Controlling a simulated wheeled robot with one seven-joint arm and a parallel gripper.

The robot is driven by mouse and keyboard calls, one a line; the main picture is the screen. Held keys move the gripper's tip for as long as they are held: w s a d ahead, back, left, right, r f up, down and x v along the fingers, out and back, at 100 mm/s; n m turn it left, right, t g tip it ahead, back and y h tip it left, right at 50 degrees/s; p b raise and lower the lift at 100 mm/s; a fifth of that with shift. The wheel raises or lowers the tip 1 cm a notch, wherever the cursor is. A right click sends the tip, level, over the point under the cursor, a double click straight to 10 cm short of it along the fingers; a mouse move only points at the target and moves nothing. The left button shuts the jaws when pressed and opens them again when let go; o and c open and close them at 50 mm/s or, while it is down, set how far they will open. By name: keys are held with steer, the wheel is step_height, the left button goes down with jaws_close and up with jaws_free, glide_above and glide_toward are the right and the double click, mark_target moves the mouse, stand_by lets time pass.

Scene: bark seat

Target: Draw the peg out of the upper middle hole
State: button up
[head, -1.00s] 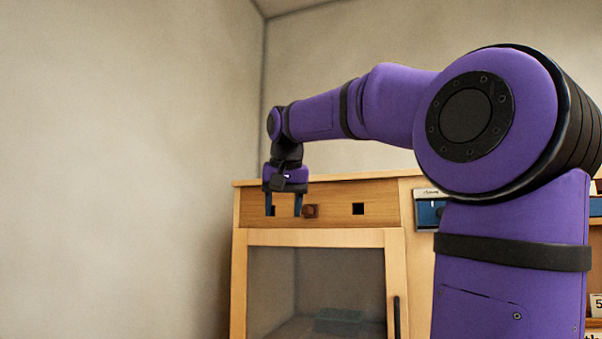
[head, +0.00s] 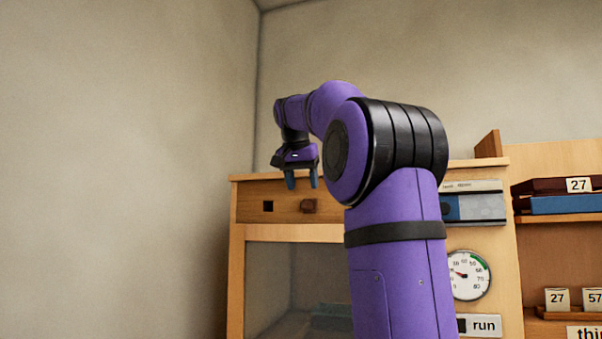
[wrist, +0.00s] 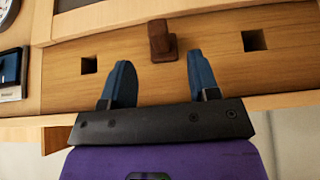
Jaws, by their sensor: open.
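The peg (head: 308,205) is a dark brown wooden piece that sticks out of the middle of a wooden panel (head: 340,213) along the cabinet's top. In the wrist view the peg (wrist: 160,42) stands between two square dark holes, a left one (wrist: 89,64) and a right one (wrist: 254,40). My gripper (head: 302,182) is open and empty, with blue fingers pointing down. In the head view it is just above the peg. In the wrist view the fingers (wrist: 158,78) lie either side of the peg's line, apart from it. The hole around the peg is hidden.
Below the panel is a glass-fronted cabinet door (head: 290,275). To the right are a blue-and-grey device (head: 473,206), a round gauge (head: 467,275), a "run" label (head: 483,326) and shelves with books (head: 570,203). A bare wall (head: 120,170) stands at left.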

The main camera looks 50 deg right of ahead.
mark_target(306, 209)
steer(key=shift+x, duration=3.55)
steer(key=shift+c, duration=0.2)
steer(key=c, duration=0.7)
steer(key=shift+s+a, duration=0.65)
steer(key=shift+a, duration=0.95)
steer(key=shift+s+a, duration=0.65)
steer(key=shift+a, duration=0.95)
steer(key=shift+s+a, duration=0.65)
steer(key=shift+a, duration=0.95)
steer(key=shift+c, duration=0.3)
